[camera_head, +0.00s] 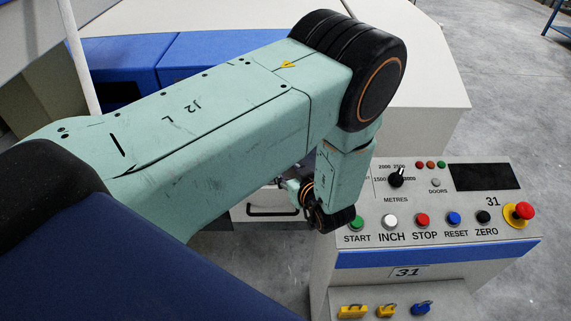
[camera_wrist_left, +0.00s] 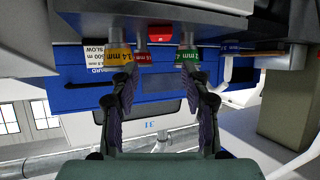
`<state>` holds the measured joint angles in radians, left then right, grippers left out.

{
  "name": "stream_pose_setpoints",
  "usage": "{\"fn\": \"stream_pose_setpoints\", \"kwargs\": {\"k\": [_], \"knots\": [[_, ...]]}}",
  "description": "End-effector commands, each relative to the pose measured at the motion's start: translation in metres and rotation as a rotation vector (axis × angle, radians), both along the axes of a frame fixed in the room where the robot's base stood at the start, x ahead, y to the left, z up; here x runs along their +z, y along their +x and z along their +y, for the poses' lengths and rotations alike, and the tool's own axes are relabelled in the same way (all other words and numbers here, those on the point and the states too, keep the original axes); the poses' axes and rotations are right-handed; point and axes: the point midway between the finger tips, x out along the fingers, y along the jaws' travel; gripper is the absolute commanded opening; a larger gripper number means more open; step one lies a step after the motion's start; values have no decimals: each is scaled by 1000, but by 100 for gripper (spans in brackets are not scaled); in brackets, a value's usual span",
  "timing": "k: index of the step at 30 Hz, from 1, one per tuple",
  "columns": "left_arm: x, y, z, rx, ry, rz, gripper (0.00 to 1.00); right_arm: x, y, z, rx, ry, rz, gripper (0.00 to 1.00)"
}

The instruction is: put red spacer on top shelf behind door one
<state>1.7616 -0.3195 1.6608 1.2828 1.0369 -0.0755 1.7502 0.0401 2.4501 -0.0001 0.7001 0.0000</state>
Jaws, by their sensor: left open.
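In the left wrist view a red spacer (camera_wrist_left: 143,59) with a partly readable mm label shows between a yellow spacer (camera_wrist_left: 118,57) and a green spacer (camera_wrist_left: 188,55). My left gripper (camera_wrist_left: 160,78) is open, with one finger on each side of the red spacer. The fingertips overlap the yellow and green spacers in the picture; I cannot tell whether they touch. In the head view my left forearm hides the spacers and most of the left gripper. My right gripper is in neither view. I cannot make out a top shelf or door one.
A control console (camera_head: 440,205) with buttons and a dial stands right of my left wrist in the head view. A pale tabletop (camera_head: 425,50) and blue panels (camera_head: 195,52) lie behind. Open floor (camera_head: 515,85) shows at the right.

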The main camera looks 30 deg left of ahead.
Motion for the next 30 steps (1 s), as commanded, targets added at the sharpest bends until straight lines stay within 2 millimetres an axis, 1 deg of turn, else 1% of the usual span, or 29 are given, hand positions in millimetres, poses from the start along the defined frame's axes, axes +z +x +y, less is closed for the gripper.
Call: {"fn": "stream_pose_setpoints", "kwargs": {"k": [1, 3, 10, 11, 14, 17, 18, 20, 21, 23, 24, 26, 27, 30], "knots": [[3, -2, -3, -2, 1, 1, 46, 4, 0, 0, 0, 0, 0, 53], [3, -3, -4, -2, 1, 1, 46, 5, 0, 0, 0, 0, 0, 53], [1, -6, -4, -7, 1, 9, 46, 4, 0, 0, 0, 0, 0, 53], [-1, -8, -2, -15, 0, 20, 46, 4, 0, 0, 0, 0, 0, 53], [-14, -24, 6, -79, -5, 102, 46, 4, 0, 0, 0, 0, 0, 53], [-36, -55, 13, -192, -33, 246, 46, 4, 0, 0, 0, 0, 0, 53], [-46, -72, 14, -242, -52, 313, 46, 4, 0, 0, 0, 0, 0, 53], [-59, -100, 14, -316, -89, 413, 46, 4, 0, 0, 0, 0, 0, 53], [-66, -121, 12, -364, -119, 480, 46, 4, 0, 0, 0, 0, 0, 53], [-76, -154, 7, -437, -171, 579, 46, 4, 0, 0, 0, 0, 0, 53], [-81, -178, 3, -483, -212, 644, 46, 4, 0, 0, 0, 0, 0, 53], [-85, -214, -6, -551, -276, 737, 46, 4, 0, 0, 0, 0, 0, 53], [-85, -237, -13, -595, -319, 792, 46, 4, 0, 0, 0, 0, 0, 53], [-82, -287, -29, -688, -420, 907, 46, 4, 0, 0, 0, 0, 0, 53]]}}
